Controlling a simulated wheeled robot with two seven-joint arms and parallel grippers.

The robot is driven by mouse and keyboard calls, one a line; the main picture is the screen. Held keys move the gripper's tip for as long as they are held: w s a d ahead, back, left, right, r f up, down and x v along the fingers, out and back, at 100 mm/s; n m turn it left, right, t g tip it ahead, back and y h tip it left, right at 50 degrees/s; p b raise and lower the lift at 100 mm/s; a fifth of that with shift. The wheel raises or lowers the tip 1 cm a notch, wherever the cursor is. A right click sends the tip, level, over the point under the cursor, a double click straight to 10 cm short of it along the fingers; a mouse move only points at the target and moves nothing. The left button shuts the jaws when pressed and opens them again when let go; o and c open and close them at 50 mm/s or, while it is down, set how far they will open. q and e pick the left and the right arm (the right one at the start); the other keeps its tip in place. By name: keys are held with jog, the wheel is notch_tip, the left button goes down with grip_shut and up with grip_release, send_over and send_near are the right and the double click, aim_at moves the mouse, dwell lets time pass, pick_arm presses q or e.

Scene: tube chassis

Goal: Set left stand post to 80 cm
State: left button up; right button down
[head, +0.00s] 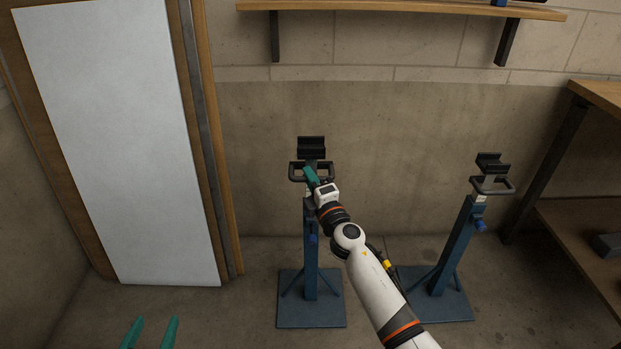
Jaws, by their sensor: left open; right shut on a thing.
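The left stand (310,277) is a blue post on a square blue base plate, upright on the floor. Its top carries a black cradle (311,146) with a dark handle loop (294,170) below it. My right gripper (311,173), with teal fingers, is shut on the handle loop; the exact contact is partly hidden by the fingers. No height reading is legible. My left gripper (150,330) is open and empty at the bottom left, well away from the stand.
A second blue stand (452,245) with a cradle (491,164) stands to the right. A wooden shelf (400,9) hangs on the wall above, and a wooden rack (575,235) stands at the right. A white panel (118,140) is at the left. Floor left of the stand is clear.

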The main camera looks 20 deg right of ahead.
aim_at(304, 150)
notch_tip(304, 150, up, 4)
jog(key=shift+f+p, duration=0.25)
jog(key=shift+p, duration=0.85)
jog(key=shift+r+p, duration=1.2)
jog(key=shift+p, duration=0.05)
jog(key=shift+r+p, duration=0.3)
pick_arm(q)
jog(key=s+a+f+g+y, duration=0.2)
jog(key=s+a+f+g, duration=0.15)
jog(key=s+g, duration=0.3)
jog(key=s+a+f+g+y, duration=0.1)
jog(key=s+a+f+g, duration=0.1)
jog(key=s+f+g, duration=0.45)
pick_arm(e)
jog(key=shift+r+p, duration=0.35)
jog(key=shift+r, duration=0.1)
notch_tip(304, 150, up, 3)
jog(key=shift+f+p, duration=0.2)
jog(key=shift+p, duration=1.05)
pick_arm(q)
notch_tip(304, 150, down, 9)
jog(key=t, duration=0.1)
jog(key=shift+w+d+n, duration=0.3)
pick_arm(e)
jog(key=shift+r, duration=0.2)
